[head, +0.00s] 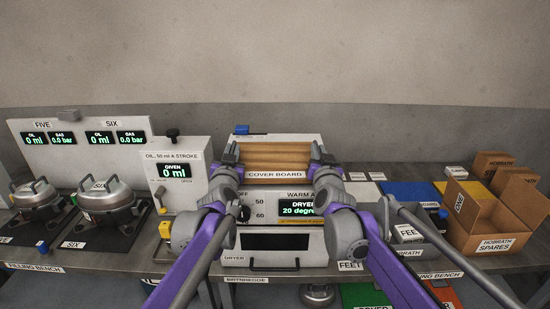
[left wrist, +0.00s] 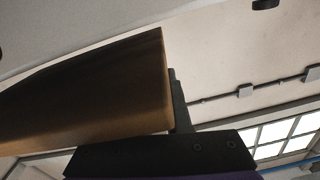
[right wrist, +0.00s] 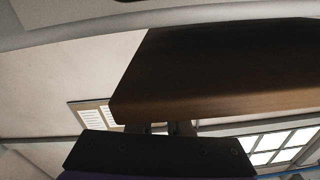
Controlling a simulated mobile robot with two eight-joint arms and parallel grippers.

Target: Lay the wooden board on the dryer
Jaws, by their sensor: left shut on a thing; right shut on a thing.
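The wooden board (head: 275,153) is a light brown slab held level between my two grippers, above or at the back of the dryer top; I cannot tell whether it touches. My left gripper (head: 231,158) is shut on its left end, and the board (left wrist: 90,90) fills much of the left wrist view. My right gripper (head: 319,158) is shut on its right end, and the board (right wrist: 220,75) shows in the right wrist view. The dryer (head: 262,213) is a white box with a "COVER BOARD" label, a dial, a green display and a dark front window. My forearms hide parts of its sides.
An oil dispenser (head: 173,146) stands left of the dryer, with two metal pots (head: 107,200) beyond it. A blue block (head: 242,130) is behind the board. Coloured mats, such as a yellow one (head: 456,188), and cardboard boxes (head: 488,217) lie to the right.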

